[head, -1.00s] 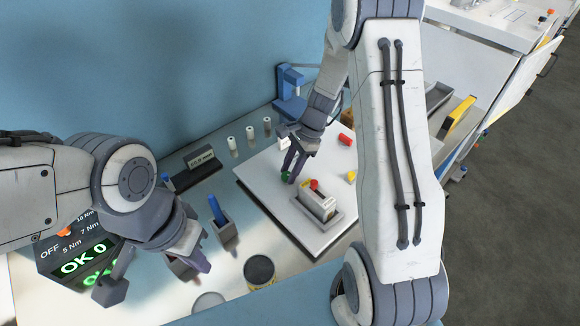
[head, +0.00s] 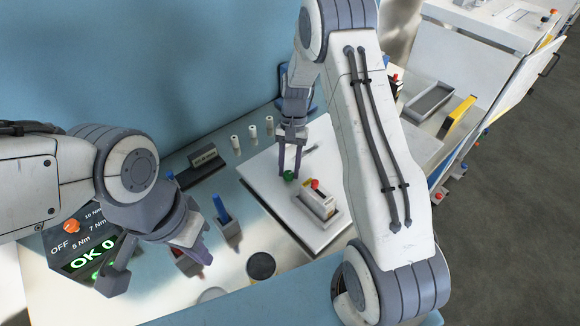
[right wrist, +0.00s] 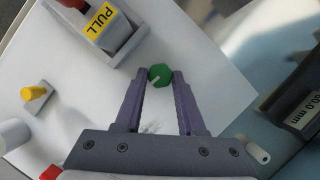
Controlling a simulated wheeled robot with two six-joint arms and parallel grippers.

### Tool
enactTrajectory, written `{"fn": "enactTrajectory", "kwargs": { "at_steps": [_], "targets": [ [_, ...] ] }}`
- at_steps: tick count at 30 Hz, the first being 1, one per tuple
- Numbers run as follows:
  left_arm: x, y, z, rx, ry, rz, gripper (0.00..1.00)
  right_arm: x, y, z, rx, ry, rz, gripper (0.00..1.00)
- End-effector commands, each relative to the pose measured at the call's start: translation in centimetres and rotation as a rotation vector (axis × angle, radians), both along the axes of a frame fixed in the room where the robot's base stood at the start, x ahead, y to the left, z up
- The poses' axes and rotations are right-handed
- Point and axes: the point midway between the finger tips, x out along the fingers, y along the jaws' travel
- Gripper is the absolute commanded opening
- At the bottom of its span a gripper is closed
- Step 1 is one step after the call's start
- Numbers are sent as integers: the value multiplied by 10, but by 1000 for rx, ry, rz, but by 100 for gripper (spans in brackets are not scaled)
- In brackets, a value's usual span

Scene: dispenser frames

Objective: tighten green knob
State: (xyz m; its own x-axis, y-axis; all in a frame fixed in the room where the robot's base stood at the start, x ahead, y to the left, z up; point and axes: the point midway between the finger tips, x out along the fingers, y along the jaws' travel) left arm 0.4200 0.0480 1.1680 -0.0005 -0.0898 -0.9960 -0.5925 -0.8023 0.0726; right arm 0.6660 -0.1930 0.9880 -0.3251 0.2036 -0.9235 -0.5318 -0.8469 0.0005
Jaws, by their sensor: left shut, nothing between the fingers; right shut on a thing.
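The green knob (head: 290,176) sits on the white board (head: 262,183), beside the dispenser block with a red top. In the right wrist view the knob (right wrist: 160,75) is a green round piece with a pale mark, between the two purple fingertips. My right gripper (head: 290,172) points down and is shut on the knob; it also shows in the right wrist view (right wrist: 161,80). My left gripper (head: 205,256) is shut and empty over the table at the left, away from the knob.
The block with a yellow PULL label (right wrist: 101,21) stands close to the knob. A yellow knob (right wrist: 34,93) is on the board too. White cylinders (head: 253,131) stand behind the board. A torque display (head: 88,255) reading OK 0 and a dark round can (head: 261,266) are near my left arm.

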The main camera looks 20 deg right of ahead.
Motion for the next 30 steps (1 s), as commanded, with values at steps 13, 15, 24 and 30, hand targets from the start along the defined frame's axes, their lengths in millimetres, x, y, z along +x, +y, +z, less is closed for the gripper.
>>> {"fn": "enactTrajectory", "kwargs": {
  "at_steps": [13, 15, 24, 30],
  "targets": [
    [0, 0, 2, 0, 0, 0, 0, 2, 2, 1, -1, -4, 253, 0],
    [0, 0, 2, 0, 0, 0, 0, 2, 2, 1, -1, -4, 271, 0],
    [0, 0, 2, 0, 0, 0, 0, 2, 2, 1, -1, -4, 300, 0],
    [0, 0, 2, 0, 0, 0, 0, 2, 2, 1, -1, -4, 300, 0]
  ]
}}
